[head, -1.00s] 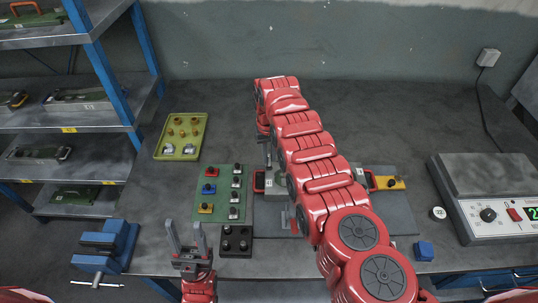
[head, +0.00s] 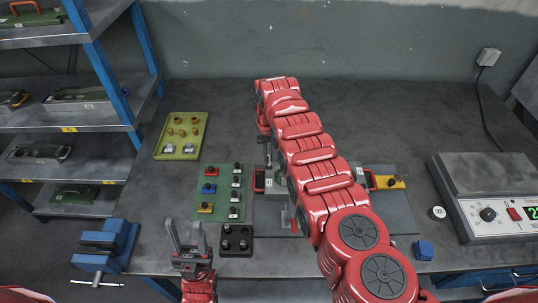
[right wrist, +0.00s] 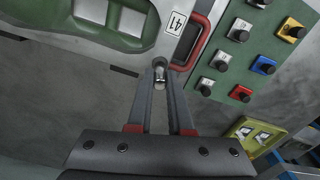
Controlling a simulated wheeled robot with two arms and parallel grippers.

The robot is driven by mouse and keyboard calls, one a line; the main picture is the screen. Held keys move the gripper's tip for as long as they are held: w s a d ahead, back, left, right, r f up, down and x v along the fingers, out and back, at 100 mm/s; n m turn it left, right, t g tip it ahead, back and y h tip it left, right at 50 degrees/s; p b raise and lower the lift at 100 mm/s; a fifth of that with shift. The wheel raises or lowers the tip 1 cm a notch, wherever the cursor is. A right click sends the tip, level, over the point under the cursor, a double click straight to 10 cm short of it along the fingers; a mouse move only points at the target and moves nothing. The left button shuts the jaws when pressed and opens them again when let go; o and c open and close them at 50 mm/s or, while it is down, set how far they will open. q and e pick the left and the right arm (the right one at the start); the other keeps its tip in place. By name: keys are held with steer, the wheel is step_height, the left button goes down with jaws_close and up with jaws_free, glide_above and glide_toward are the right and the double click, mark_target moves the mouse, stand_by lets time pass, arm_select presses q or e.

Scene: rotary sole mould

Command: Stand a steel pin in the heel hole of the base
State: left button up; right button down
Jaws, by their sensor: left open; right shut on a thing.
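The base (right wrist: 188,17), a grey metal block with a green hollow and a label "41", shows in the right wrist view. In the head view my right arm covers most of the base (head: 270,186). My right gripper (right wrist: 160,80) is shut on a small steel pin (right wrist: 160,74), held at the base's edge beside the red handle (right wrist: 194,47). I cannot tell whether the pin is above a hole or in it. My right gripper (head: 267,163) is partly hidden in the head view. My left gripper (head: 187,232) is open and empty at the bench's front left.
A green board (head: 223,187) with coloured, black-knobbed blocks lies left of the base. A black block (head: 236,248) is near my left gripper. A yellow-green tray (head: 160,151) holds small brass and silvery parts. A blue vise (head: 120,240) and a digital unit (head: 490,175) flank the bench.

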mark_target(269, 163)
steer(key=shift+f+b, duration=0.65)
stand_by(0.8)
steer(key=shift+f+b, duration=0.35)
steer(key=shift+f+b, duration=0.6)
stand_by(0.5)
steer(key=c, duration=0.6)
jaws_free()
steer(key=shift+s, duration=0.1)
steer(key=shift+o, duration=1.1)
steer(key=shift+a, duration=0.1)
